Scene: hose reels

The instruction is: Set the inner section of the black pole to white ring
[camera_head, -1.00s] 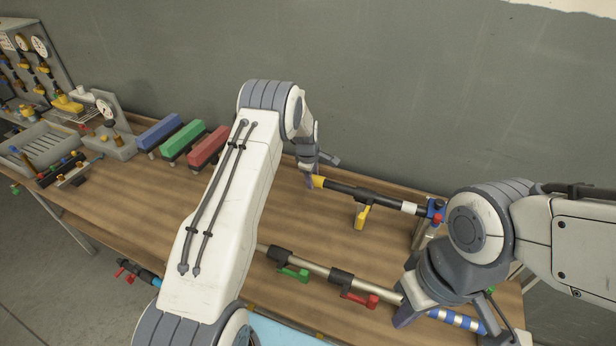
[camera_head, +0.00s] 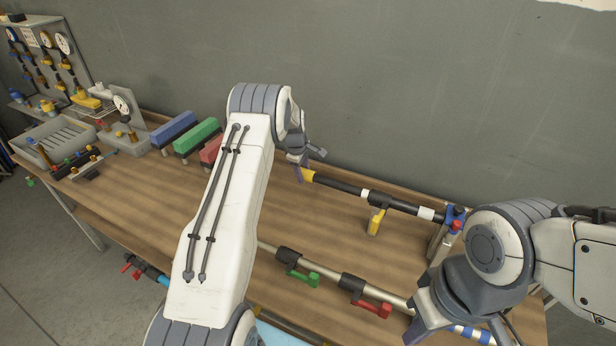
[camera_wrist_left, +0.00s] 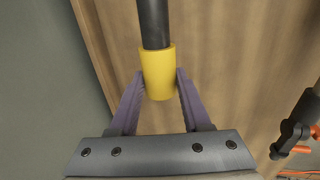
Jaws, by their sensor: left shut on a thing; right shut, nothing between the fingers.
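The black pole (camera_head: 342,186) lies along the back right of the bench. Its yellow end (camera_head: 307,175) is at the left. One white ring (camera_head: 365,194) shows on it just left of the clamp with the yellow lever (camera_head: 376,222). A white band (camera_head: 426,213) shows further right. My left gripper (camera_head: 302,171) is shut on the yellow end; in the left wrist view its fingers (camera_wrist_left: 160,82) lie on both sides of the yellow end (camera_wrist_left: 158,62). My right gripper (camera_head: 416,328) is shut and empty near the silver pole; its fingertips are partly hidden.
A blue and red holder (camera_head: 455,220) supports the black pole's right end. The silver pole (camera_head: 330,271) with green (camera_head: 305,278) and red (camera_head: 371,308) levers lies in front. Colored blocks (camera_head: 196,136) and a grey tray (camera_head: 62,138) stand left.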

